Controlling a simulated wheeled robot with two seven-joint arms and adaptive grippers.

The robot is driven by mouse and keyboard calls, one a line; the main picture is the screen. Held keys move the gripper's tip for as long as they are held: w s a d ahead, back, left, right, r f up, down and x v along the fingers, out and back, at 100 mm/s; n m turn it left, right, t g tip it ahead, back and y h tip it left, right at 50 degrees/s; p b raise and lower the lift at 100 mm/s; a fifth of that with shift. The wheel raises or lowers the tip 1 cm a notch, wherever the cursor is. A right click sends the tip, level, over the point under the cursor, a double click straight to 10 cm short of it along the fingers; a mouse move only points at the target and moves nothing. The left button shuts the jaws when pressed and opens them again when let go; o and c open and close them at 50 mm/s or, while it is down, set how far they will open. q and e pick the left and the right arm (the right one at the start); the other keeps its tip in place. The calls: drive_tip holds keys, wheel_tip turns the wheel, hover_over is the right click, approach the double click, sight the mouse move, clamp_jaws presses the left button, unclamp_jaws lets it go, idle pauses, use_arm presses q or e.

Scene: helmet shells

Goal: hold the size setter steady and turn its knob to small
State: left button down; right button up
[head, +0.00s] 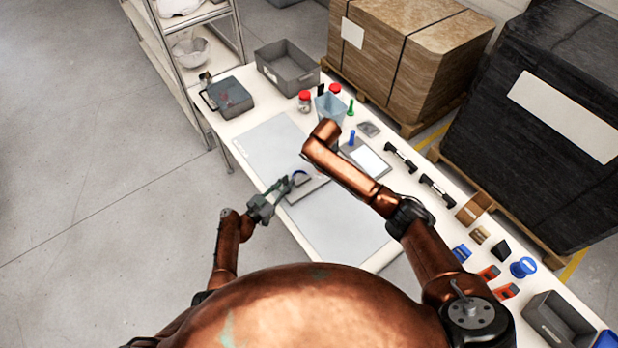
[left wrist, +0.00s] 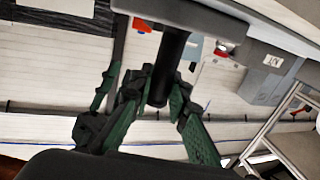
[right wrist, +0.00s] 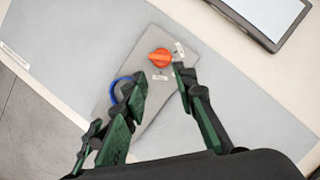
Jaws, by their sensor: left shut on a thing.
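The size setter is a grey plate (right wrist: 152,112) lying on the grey mat, with an orange knob (right wrist: 160,58) and small white labels near its far end. In the head view the plate (head: 308,188) lies in front of my left gripper (head: 268,205). In the left wrist view my left gripper (left wrist: 152,92) is closed on a black cylindrical handle (left wrist: 172,62) under a grey body. My right gripper (right wrist: 161,80) is open above the plate, its fingertips apart on either side just short of the knob. In the head view my right arm hides it.
A blue curved part (head: 300,176) stands by the plate; a finger partly hides it in the right wrist view. A tablet (head: 368,160) lies beyond. A grey bin (head: 287,68), a grey case (head: 229,97) and red-lidded jars (head: 305,100) stand farther back. The mat's near part is clear.

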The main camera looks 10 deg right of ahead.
drive_tip(key=d+r+m+g+y, duration=0.15)
drive_tip(key=d+m+y, duration=0.3)
drive_tip(key=m, duration=1.75)
drive_tip(key=x, duration=0.7)
drive_tip(key=d+x, duration=0.1)
drive_tip(key=x, duration=0.3)
drive_tip(key=shift+w+f, duration=0.25)
drive_tip(key=shift+w, duration=0.1)
drive_tip(key=shift+c, duration=0.6)
clamp_jaws()
